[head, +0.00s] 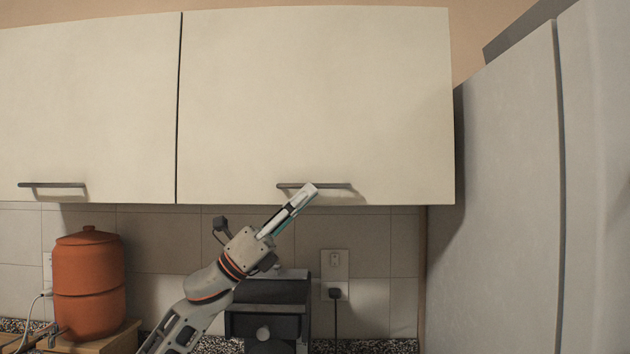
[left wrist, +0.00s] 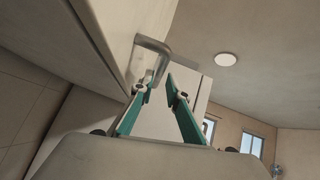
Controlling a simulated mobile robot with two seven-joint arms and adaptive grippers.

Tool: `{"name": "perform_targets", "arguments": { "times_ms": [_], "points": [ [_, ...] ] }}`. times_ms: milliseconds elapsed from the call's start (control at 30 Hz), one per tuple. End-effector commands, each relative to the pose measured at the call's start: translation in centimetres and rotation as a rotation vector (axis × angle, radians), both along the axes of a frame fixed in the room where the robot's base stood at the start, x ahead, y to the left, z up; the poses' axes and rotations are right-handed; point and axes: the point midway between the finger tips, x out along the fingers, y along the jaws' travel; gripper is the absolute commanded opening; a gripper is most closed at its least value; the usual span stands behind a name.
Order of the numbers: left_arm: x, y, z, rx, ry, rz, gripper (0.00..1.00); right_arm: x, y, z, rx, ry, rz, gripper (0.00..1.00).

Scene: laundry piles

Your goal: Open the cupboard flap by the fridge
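The cream cupboard flap (head: 320,100) beside the fridge is closed, with a dark bar handle (head: 335,186) along its lower edge. My left gripper (head: 312,188) reaches up from below and its tips overlap the left part of that handle. In the left wrist view the handle (left wrist: 152,44) is at the tips of my left gripper (left wrist: 161,80). The two teal-sided fingers stand apart with a gap between their tips. I cannot tell whether the bar lies between them or touches the left finger. My right gripper is in neither view.
The pale fridge (head: 510,200) stands at the right. A second closed cupboard flap (head: 90,110) is at the left. Below are an orange clay pot (head: 88,285), a dark appliance (head: 268,305) and a wall socket (head: 335,264) with a plug and cord.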

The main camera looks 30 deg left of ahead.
Motion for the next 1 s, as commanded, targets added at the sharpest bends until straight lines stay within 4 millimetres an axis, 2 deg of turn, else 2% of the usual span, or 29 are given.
{"name": "perform_targets", "arguments": {
  "times_ms": [33,200,567,600,667,1000],
  "points": [
    [0.3,-0.4,1.0,0.0,-0.002,-0.001,0.15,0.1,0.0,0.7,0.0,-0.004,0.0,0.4],
    [1.3,-1.4,2.1,-0.001,-0.001,0.0,0.15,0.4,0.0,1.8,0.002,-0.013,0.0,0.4],
    [1.7,-1.8,2.3,0.0,0.002,0.0,0.15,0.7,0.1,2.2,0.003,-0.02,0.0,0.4],
    [1.7,-1.8,2.3,0.0,0.002,0.0,0.13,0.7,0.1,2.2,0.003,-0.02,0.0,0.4],
    [1.7,-1.8,2.3,0.0,0.002,0.0,0.0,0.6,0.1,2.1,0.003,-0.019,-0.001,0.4],
    [1.6,-1.7,2.3,-0.002,0.005,0.0,0.0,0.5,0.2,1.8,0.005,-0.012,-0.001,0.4]
  ]
}}
